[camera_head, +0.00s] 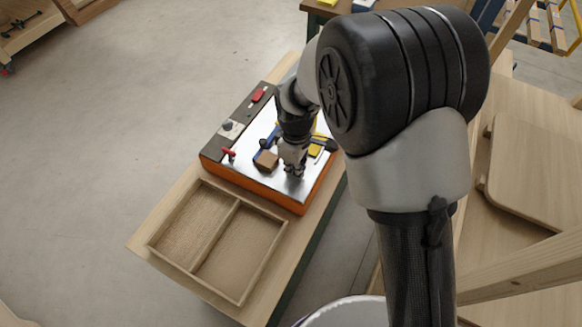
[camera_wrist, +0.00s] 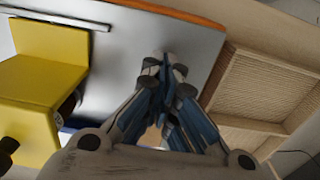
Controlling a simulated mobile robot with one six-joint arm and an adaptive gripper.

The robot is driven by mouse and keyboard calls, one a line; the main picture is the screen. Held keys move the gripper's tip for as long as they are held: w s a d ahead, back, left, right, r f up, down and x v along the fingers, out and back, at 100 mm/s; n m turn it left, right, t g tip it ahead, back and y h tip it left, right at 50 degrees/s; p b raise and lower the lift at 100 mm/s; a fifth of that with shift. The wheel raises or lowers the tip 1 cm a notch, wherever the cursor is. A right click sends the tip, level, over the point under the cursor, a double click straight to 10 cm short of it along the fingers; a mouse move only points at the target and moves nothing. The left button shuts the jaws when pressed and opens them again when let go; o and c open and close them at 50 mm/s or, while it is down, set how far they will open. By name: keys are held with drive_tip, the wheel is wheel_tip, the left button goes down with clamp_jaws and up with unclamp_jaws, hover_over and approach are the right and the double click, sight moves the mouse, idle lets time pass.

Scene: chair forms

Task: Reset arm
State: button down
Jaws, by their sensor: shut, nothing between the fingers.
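My gripper (camera_head: 294,168) is over the metal top of an orange-sided box (camera_head: 251,182) on the wooden bench. Its fingers are together with nothing between them, as the wrist view (camera_wrist: 165,75) shows. My upper arm crosses the right half of the head view and hides part of the bench. A small brown block (camera_head: 265,161) sits on the metal top just left of my gripper. I cannot tell the exact gap between the fingertips and the metal surface.
A two-compartment wooden tray (camera_head: 216,240) lies empty in front of the box. A yellow object (camera_wrist: 50,60) stands close beside my gripper. A red knob (camera_head: 229,153) and a red part (camera_head: 258,94) are on the box. Wooden chair parts (camera_head: 530,170) lie at the right.

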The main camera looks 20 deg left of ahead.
drive_tip(key=r, duration=0.1)
drive_tip(key=d+r+p, duration=0.1)
drive_tip(key=r, duration=0.1)
drive_tip(key=shift+d, duration=0.15)
drive_tip(key=d+r+m+t+p, duration=0.15)
drive_tip(key=d+r, duration=0.25)
drive_tip(key=r, duration=0.4)
drive_tip(key=d+r+m+g+p, duration=0.1)
drive_tip(key=d+r+m, duration=0.3)
drive_tip(key=r, duration=0.5)
drive_tip(key=s+d+r+m+t, duration=0.2)
drive_tip(key=s+d+r+m, duration=0.2)
drive_tip(key=s+d, duration=0.4)
drive_tip(key=s+d+r+m+t, duration=0.2)
drive_tip(key=s+d+r+m, duration=0.2)
drive_tip(key=d, duration=1)
drive_tip(key=s+m, duration=0.3)
drive_tip(key=s, duration=0.1)
drive_tip(key=shift+r, duration=0.15)
drive_tip(key=shift+a+m, duration=0.1)
drive_tip(key=shift+m, duration=0.15)
